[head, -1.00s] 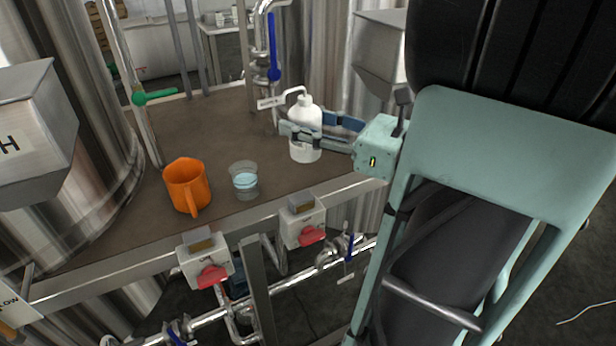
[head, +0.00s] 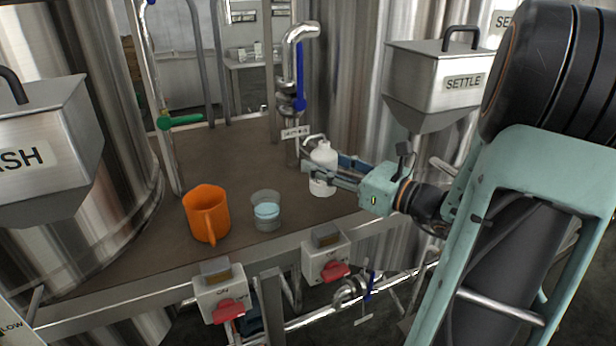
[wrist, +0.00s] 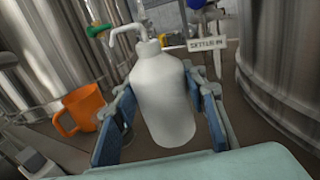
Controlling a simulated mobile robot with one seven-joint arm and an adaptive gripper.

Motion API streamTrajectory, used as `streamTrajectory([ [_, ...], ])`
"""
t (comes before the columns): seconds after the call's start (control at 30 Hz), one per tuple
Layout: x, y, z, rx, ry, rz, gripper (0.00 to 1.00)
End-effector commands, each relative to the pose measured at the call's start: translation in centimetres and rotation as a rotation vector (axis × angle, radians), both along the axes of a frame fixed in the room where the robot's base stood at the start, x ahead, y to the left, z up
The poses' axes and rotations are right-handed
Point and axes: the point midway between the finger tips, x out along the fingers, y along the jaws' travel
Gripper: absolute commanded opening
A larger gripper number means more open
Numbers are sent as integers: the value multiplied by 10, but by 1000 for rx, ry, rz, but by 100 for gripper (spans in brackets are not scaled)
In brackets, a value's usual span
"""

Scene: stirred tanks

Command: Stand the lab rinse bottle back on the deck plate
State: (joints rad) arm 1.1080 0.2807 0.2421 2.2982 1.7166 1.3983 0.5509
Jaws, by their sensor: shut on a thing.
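The lab rinse bottle is white with a bent spout (head: 323,168) and is upright at the right part of the brown deck plate (head: 180,165). My gripper (head: 334,178) is shut on the bottle's body from the right. In the wrist view the bottle (wrist: 163,98) fills the middle, between the blue finger pads of my gripper (wrist: 165,115). Its base is at or very close to the deck surface; I cannot tell whether it touches.
An orange mug (head: 206,213) and a clear cup of bluish liquid (head: 266,211) stand left of the bottle. A blue-handled valve pipe (head: 299,100) rises behind it. Switch boxes (head: 326,257) line the front edge. Steel tanks flank the deck.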

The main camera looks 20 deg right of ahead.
Motion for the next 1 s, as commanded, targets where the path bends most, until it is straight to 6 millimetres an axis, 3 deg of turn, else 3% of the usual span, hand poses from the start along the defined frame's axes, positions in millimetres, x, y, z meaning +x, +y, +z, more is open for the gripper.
streamTrajectory([
  [0.1, 10, -1, -13, 2, 0, 2, 7],
  [0.37, 20, -3, -24, 2, -1, 2, 7],
  [0.57, 19, -3, -52, 3, -1, 1, 7],
  [0.97, 19, -3, -58, 0, -1, 2, 7],
  [1.0, 19, -3, -57, 0, 0, 1, 44],
])
